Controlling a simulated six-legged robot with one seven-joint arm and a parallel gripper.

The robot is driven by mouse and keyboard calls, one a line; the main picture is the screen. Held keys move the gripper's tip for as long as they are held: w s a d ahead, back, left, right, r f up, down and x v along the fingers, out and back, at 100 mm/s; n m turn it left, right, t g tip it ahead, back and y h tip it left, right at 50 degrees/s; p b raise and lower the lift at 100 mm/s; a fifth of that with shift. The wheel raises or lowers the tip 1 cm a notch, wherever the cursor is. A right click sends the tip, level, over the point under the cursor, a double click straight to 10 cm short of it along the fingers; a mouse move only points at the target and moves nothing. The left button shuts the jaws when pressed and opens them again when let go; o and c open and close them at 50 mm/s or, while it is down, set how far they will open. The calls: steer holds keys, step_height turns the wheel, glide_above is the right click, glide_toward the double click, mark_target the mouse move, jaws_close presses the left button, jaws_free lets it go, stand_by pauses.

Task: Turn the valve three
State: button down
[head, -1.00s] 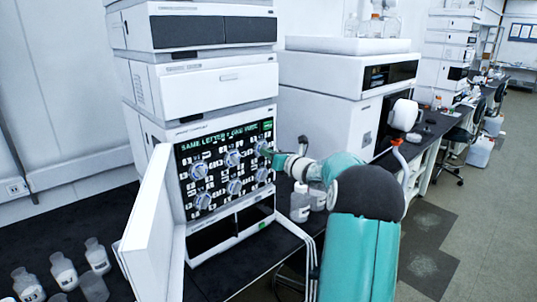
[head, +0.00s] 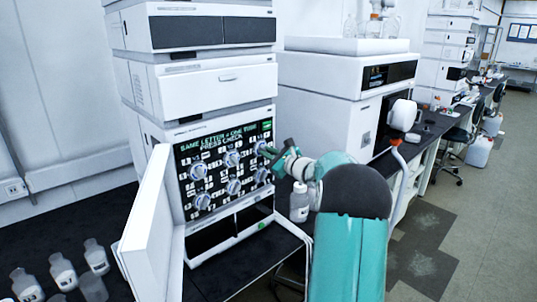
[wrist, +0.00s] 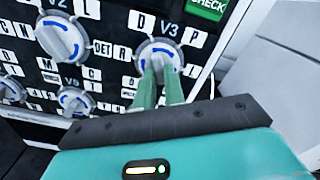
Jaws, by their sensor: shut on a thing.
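Valve three is the round white knob labelled V3 (wrist: 158,52), with blue marks, at the upper right of the black valve panel (head: 224,172). In the wrist view letter tags surround the knob. My gripper (wrist: 159,73) has its two green fingers closed on the knob's near side. In the head view my gripper (head: 271,151) reaches in from the right to the panel's top right knob and partly hides it. The knob's lower part is hidden by the fingers.
Other knobs, including V2 (wrist: 61,36), sit close by on the panel. A green CHECK button (wrist: 208,6) is above right of V3. An open white door (head: 148,225) stands left of the panel. White bottles (head: 299,202) stand right of the stack.

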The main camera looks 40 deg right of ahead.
steer(key=shift+n, duration=0.3)
steer(key=c, duration=1.5)
jaws_free()
steer(key=shift+s, duration=0.1)
steer(key=s, duration=1.3)
steer(key=shift+s+d, duration=0.2)
steer(key=shift+s, duration=0.1)
